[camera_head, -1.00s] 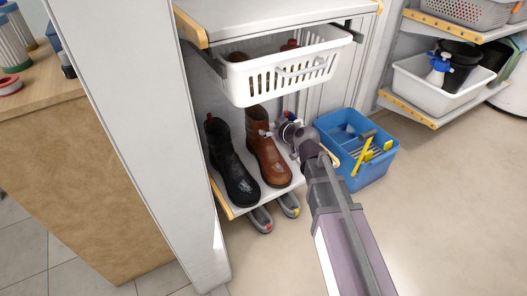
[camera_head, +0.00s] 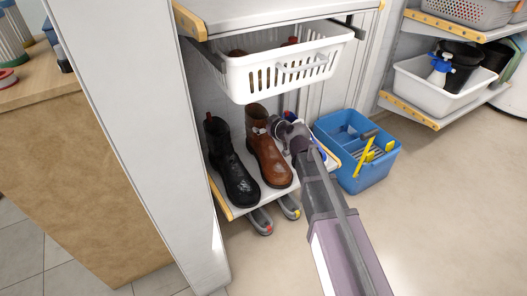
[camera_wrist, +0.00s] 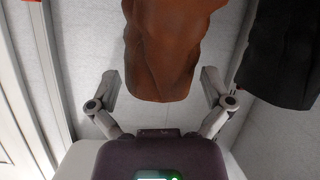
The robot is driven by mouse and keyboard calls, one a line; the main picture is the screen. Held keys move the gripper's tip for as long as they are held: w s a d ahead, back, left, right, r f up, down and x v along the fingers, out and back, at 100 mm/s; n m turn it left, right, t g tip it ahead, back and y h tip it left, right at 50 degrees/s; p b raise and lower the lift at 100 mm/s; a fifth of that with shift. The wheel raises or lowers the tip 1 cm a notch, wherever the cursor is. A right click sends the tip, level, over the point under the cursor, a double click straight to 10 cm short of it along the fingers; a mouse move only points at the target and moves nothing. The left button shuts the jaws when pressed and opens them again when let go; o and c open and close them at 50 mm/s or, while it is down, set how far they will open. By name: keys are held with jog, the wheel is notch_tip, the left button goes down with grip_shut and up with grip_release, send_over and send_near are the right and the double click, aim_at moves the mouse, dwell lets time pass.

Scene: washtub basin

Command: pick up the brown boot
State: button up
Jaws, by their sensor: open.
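The brown boot (camera_head: 268,152) stands upright on the low white shelf, to the right of a black boot (camera_head: 232,166). My gripper (camera_head: 277,127) is at the upper shaft of the brown boot, on its right side in the head view. In the wrist view my gripper (camera_wrist: 165,88) is open, with one finger on each side of the brown boot (camera_wrist: 165,50). Gaps show between the fingers and the leather. The black boot (camera_wrist: 281,55) is close beside the right finger in that view. My wrist hides part of the shelf behind.
A white basket (camera_head: 285,72) hangs just above the boots. The shelf board (camera_head: 245,208) has a yellow edge, with grey shoes (camera_head: 262,221) below. A blue caddy (camera_head: 372,172) stands on the floor to the right. A white upright panel (camera_head: 140,150) bounds the left side.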

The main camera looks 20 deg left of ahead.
jog(key=c, duration=1.1)
jog(key=shift+c, duration=0.2)
jog(key=shift+r, duration=0.1)
